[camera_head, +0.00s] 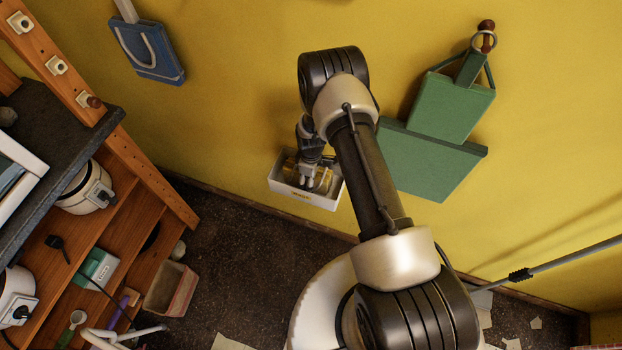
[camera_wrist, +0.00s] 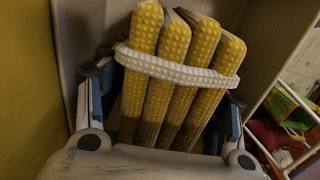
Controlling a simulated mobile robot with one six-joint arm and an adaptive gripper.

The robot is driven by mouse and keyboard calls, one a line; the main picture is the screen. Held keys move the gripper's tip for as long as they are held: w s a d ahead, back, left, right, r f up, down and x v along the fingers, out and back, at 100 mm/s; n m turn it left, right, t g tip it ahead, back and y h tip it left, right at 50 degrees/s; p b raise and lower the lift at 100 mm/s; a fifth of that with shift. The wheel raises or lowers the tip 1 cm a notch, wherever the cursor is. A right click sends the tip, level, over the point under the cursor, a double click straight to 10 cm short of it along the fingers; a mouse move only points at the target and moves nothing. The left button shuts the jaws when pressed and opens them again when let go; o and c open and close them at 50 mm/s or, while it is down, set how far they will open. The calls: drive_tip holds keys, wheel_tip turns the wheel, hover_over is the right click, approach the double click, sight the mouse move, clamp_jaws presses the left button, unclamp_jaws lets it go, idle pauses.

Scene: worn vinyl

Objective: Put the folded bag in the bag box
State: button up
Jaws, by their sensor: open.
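The bag box (camera_head: 290,193) is a small white open box against the yellow wall, with a small yellow mark on its front. My gripper (camera_head: 308,172) points down into its opening. The folded bag (camera_wrist: 187,90) is yellow and bumpy, in several upright folds with a white band around them. In the wrist view it lies between the two fingers of my open gripper (camera_wrist: 167,85), with pale box walls behind and beside it. A yellow bit of it (camera_head: 323,181) shows inside the box in the head view. Its lower end is hidden by my gripper's body.
A green board (camera_head: 430,160) hangs on the wall right of the box, and a blue dustpan-like thing (camera_head: 148,50) hangs upper left. A wooden shelf unit (camera_head: 150,170) with a dark top stands at left. A basket (camera_head: 170,290) sits on the dark floor.

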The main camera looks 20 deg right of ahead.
drive_tip(key=shift+r, duration=0.1)
wheel_tip(320, 180, up, 12)
drive_tip(key=p, duration=0.3)
drive_tip(key=s+r+m+t, duration=0.1)
drive_tip(key=s+r+m, duration=0.15)
drive_tip(key=r, duration=1.25)
drive_tip(key=s+r+m+t, duration=0.1)
drive_tip(key=s+r+m, duration=0.15)
drive_tip(key=r, duration=1.25)
drive_tip(key=s+r+m+t, duration=0.1)
drive_tip(key=s+r+m, duration=0.1)
drive_tip(key=s+r, duration=0.2)
drive_tip(key=s+r+m, duration=0.2)
drive_tip(key=s+r, duration=0.2)
drive_tip(key=s, duration=0.7)
drive_tip(key=s+r+m+t, duration=0.1)
drive_tip(key=s+r, duration=0.3)
drive_tip(key=s, duration=0.3)
drive_tip(key=shift+s+a+m+t, duration=0.15)
drive_tip(key=shift+a+m+t, duration=0.15)
drive_tip(key=shift+a+m, duration=0.1)
